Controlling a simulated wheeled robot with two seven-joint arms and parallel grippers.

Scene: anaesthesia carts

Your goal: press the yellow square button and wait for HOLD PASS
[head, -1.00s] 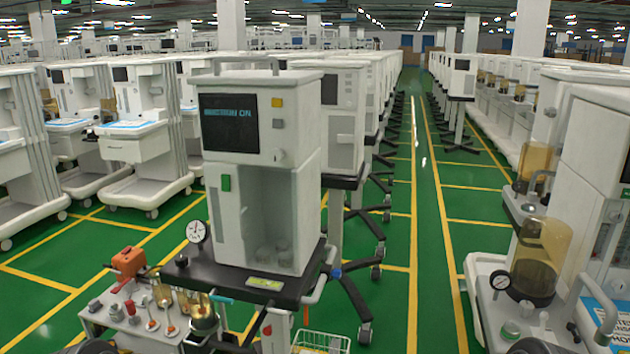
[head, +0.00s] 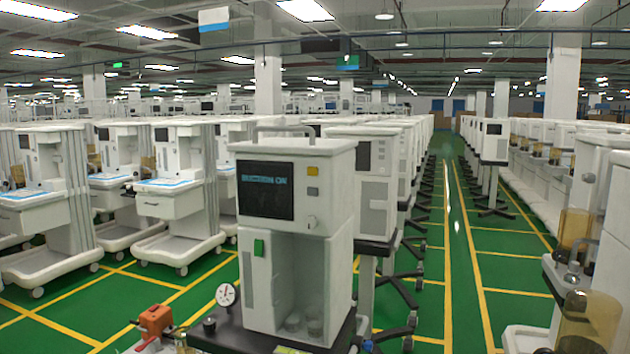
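The screen shows one blurred line of blue text that seems to read SUCTION ON; I see no HOLD PASS there. A grey square button (head: 312,191) and a small knob (head: 311,222) sit below the yellow button. A green switch (head: 259,248) is on the lower front. Neither of my grippers shows, and nothing covers the button.
A round gauge (head: 227,294) stands left of the machine's base. An orange item (head: 155,320) is at the bottom left. Rows of white carts (head: 185,190) stand left and behind. A cart with an amber canister (head: 588,318) is at the right. Green floor between is free.

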